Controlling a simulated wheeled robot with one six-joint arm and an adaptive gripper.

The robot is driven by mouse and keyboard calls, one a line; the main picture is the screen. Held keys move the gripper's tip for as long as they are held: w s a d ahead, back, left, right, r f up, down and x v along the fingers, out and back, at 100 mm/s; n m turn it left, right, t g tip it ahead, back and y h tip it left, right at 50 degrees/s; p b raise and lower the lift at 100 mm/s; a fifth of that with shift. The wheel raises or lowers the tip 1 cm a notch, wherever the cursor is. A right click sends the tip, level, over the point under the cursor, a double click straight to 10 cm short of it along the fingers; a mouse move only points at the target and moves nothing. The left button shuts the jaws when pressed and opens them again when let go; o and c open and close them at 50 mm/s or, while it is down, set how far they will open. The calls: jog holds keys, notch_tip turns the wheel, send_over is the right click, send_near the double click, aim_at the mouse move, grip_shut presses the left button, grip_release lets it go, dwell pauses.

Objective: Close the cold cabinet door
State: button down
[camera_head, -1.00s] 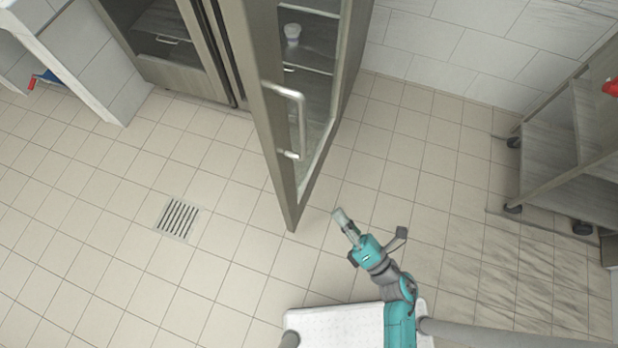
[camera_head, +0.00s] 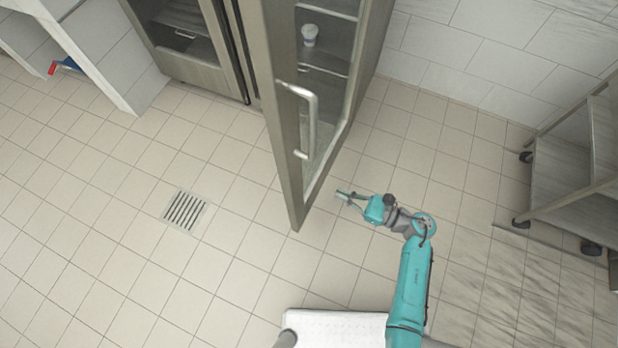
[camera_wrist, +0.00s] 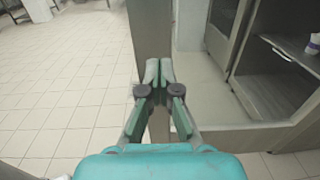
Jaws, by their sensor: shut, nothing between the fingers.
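The cold cabinet door (camera_head: 283,125) stands wide open, swung out from the cabinet. It has a metal frame, a glass pane and a bar handle (camera_head: 312,120). My gripper (camera_head: 342,195) is shut and empty, just right of the door's lower free end in the head view. In the wrist view my gripper (camera_wrist: 159,68) points at the vertical door edge (camera_wrist: 152,30), which stands right behind the fingertips. I cannot tell whether they touch. The cabinet interior (camera_wrist: 275,70) shows beyond it, with shelves.
A white cup (camera_head: 309,36) sits inside the cabinet. A wheeled shelf cart (camera_head: 560,165) stands on the right. A floor drain (camera_head: 185,211) lies left of the door. The tiled floor left of the door is clear.

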aim_at(300, 176)
jog(key=x, duration=1.1)
